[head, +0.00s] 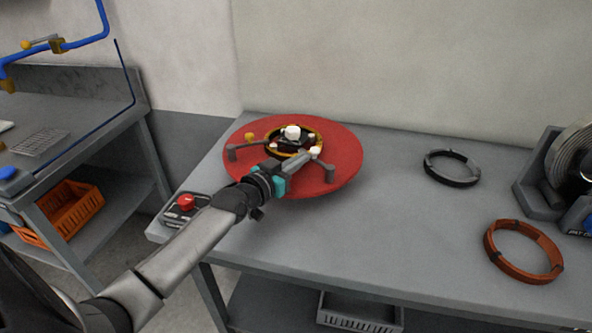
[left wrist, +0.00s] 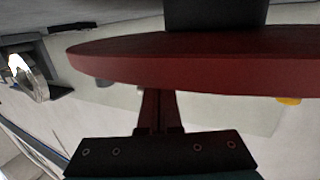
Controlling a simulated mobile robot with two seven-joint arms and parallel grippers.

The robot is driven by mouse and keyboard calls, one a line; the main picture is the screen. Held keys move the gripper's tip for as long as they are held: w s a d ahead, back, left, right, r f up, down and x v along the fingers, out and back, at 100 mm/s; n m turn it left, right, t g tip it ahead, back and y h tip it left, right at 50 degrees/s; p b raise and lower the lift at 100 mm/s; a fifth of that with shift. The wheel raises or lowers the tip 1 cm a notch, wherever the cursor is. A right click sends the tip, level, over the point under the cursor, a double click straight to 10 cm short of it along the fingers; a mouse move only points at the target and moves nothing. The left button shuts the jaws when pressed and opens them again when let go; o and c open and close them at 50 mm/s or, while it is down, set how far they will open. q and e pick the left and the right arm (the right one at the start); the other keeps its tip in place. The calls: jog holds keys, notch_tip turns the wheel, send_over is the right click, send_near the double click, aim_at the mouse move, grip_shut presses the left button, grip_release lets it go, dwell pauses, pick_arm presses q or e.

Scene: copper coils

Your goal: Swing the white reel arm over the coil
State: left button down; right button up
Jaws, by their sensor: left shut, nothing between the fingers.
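A red round reel disc (head: 345,150) stands on the grey table. A dark coil with a yellow rim (head: 318,133) lies at its middle, around a hub with a white knob (head: 292,132). The arm with the white cap (head: 315,152) lies at the disc's right front. An arm with a yellow cap (head: 249,136) is at the left. My left gripper (head: 300,162) is shut and empty above the disc's front, close to the white-capped arm; contact cannot be told. The left wrist view shows its fingers (left wrist: 158,108) before the disc edge (left wrist: 200,62). My right gripper is out of view.
A control box with a red button (head: 186,202) sits at the table's left front. A black ring (head: 452,168), a copper ring (head: 524,252) and a grey spool machine (head: 560,165) stand at the right. The table's middle is clear.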

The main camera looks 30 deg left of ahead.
pick_arm(q)
jog(key=shift+w, duration=0.65)
jog(key=shift+r, duration=0.1)
dwell(0.3)
